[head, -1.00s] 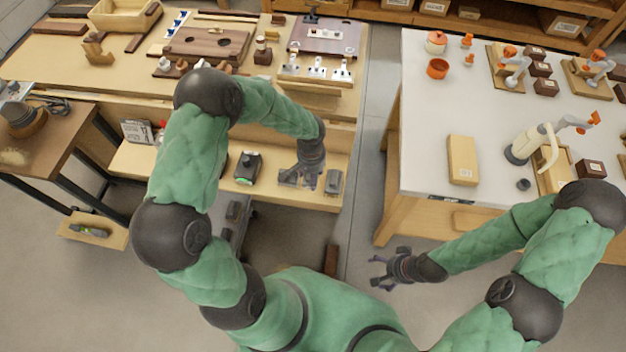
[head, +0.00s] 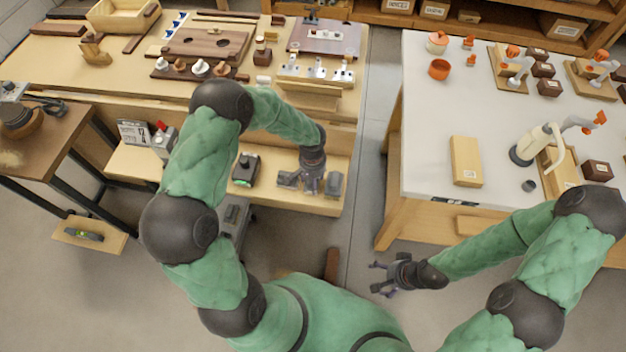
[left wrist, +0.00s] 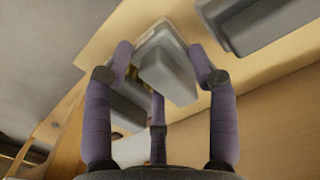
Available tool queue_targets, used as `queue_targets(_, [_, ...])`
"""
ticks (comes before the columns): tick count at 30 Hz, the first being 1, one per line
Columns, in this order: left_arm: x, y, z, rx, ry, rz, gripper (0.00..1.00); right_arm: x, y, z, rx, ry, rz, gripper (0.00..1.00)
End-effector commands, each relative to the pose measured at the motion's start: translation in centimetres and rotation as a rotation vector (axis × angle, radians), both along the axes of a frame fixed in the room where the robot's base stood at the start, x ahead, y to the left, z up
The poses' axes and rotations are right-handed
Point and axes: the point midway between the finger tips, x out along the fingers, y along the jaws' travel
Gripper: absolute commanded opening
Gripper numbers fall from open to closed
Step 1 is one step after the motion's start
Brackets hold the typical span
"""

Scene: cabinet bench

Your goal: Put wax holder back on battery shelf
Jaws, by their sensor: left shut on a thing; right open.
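My left gripper (head: 313,186) is over the low wooden shelf (head: 262,198) under the workbench. In the left wrist view its fingers (left wrist: 163,75) are around a grey, block-shaped piece (left wrist: 166,68), which appears to be the wax holder. I cannot tell whether the piece touches the shelf. Similar grey blocks are on both sides, one to the left (head: 288,178) and one to the right (head: 334,185). In the head view the fingers mostly hide the held piece. My right gripper (head: 388,275) is open and empty, in front of the white table.
A dark device with a green light (head: 246,169) stands farther left on the shelf. The workbench top (head: 110,60) overhangs behind. The white table (head: 425,150) on the right holds a tan box (head: 466,161) and orange-topped items. Floor shows between the two benches.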

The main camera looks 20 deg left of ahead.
Motion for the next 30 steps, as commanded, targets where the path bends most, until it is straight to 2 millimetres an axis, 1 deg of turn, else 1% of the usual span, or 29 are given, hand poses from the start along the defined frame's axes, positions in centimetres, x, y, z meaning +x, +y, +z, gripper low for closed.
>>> queue_targets(1, [0.0, 0.0, -0.1, 0.000, 0.000, 0.000, 0.67, 0.0, 0.0, -0.1, 0.000, 0.000, 0.000, 0.84])
queue_targets(3, [0.0, 0.0, -0.1, 0.000, 0.001, 0.000, 0.82, 0.0, 0.0, -0.1, 0.000, 0.000, 0.000, 0.84])
queue_targets(13, [0.0, 0.0, 0.0, 0.000, 0.000, 0.000, 0.82, 0.0, 0.0, 0.0, 0.000, 0.000, 0.000, 0.84])
queue_targets(17, [0.0, 0.0, 0.5, 0.000, 0.000, 0.000, 0.82, 0.0, 0.0, 0.5, 0.000, 0.000, 0.000, 0.84])
queue_targets(20, [0.1, 0.0, 2.0, 0.001, -0.002, -0.001, 0.82, 0.0, 0.0, 1.1, 0.000, 0.000, 0.000, 0.84])
queue_targets(30, [0.1, 0.1, 8.9, 0.000, -0.002, -0.001, 0.82, 0.0, 0.0, 3.6, 0.000, 0.000, 0.000, 0.84])
